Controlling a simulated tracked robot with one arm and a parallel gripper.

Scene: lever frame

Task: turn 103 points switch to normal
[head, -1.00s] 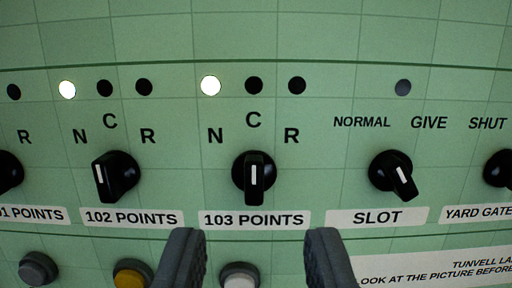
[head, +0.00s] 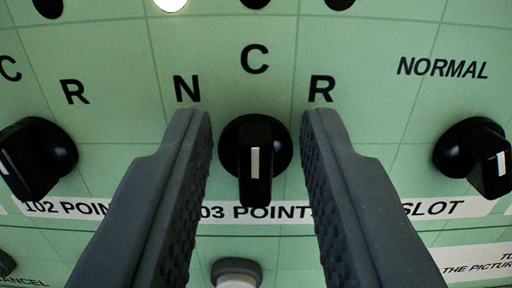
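The 103 points switch (head: 255,160) is a round black knob with a white line on its bar, in the middle of the head view. Its bar stands straight up and down. The letters N (head: 187,89), C (head: 254,59) and R (head: 321,89) stand above it. My gripper (head: 256,125) is open, with one dark finger on each side of the knob and a gap to it on both sides. The fingers partly cover the 103 points label (head: 255,213).
The 102 points switch (head: 40,158) is at the left and the slot switch (head: 476,157) at the right. A white button (head: 236,272) sits below the label. A lit white lamp (head: 171,3) shows at the top edge, with dark lamps beside it.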

